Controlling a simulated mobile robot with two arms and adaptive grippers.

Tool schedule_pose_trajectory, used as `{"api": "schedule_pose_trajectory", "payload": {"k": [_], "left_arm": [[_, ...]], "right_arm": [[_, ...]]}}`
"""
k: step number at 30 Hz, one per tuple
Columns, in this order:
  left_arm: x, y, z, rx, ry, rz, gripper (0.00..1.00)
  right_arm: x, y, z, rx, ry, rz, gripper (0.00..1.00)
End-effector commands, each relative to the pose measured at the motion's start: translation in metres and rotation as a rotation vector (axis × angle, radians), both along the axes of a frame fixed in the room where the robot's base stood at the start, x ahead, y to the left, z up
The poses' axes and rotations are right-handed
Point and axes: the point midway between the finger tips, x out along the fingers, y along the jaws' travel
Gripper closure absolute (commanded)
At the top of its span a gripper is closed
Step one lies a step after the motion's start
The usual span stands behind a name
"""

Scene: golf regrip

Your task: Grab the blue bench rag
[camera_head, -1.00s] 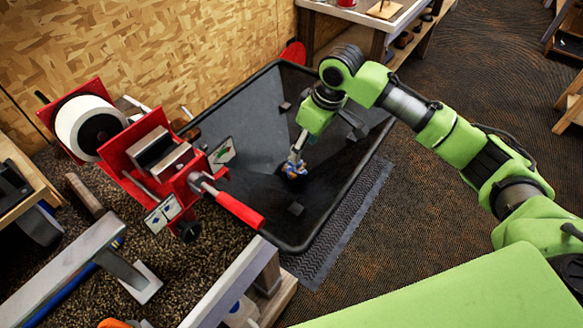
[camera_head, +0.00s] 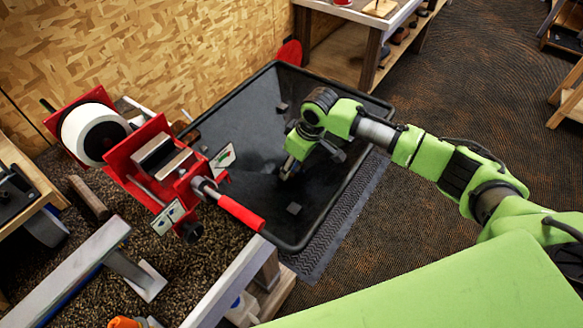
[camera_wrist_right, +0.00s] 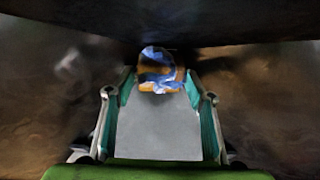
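A small crumpled cloth with blue, white and orange patches, which looks like the blue bench rag (camera_wrist_right: 160,72), lies just ahead of my right gripper in the right wrist view. My right gripper (camera_wrist_right: 159,82) has its two fingers apart on either side of the view, with the rag at or just beyond the fingertips. I cannot tell whether they touch it. In the head view my right gripper (camera_head: 288,172) reaches down into the black tray (camera_head: 335,215), and the rag is hidden behind it. My left gripper is out of view.
A red machine (camera_head: 150,165) with a white roller and a red handle (camera_head: 240,213) stands left of the tray. A wooden bench (camera_head: 372,30) is behind it. A metal rail (camera_head: 70,265) lies at the lower left.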

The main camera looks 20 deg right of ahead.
Motion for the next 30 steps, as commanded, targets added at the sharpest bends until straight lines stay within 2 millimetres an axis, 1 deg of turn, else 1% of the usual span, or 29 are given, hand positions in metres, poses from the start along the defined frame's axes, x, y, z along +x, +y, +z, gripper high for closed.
{"api": "schedule_pose_trajectory", "payload": {"k": [1, 3, 14, 18, 20, 23, 25, 29, 30], "left_arm": [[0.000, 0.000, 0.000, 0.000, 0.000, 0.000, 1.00], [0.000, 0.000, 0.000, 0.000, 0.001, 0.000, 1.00], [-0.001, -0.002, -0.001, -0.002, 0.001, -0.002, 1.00], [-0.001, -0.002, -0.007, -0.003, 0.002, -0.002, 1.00], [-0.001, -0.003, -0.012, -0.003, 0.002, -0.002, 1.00], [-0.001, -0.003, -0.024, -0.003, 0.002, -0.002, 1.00], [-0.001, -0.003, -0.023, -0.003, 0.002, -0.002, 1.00], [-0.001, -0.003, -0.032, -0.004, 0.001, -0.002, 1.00], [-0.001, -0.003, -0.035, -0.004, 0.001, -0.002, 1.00]], "right_arm": [[0.000, 0.000, 0.000, 0.000, 0.000, 0.000, 0.61], [0.000, 0.000, 0.000, 0.000, 0.000, 0.000, 0.78], [0.000, 0.000, 0.001, 0.001, -0.001, 0.000, 0.78], [0.001, 0.000, 0.008, 0.001, -0.002, 0.001, 0.78], [0.001, 0.001, 0.014, 0.003, -0.004, 0.002, 0.78], [0.002, 0.001, 0.030, 0.003, -0.006, 0.001, 0.78], [-0.010, 0.004, 0.044, 0.002, -0.005, 0.004, 0.78], [-0.034, 0.012, 0.073, 0.001, -0.007, 0.006, 0.78], [-0.042, 0.016, 0.083, 0.002, -0.006, 0.006, 0.78]]}}
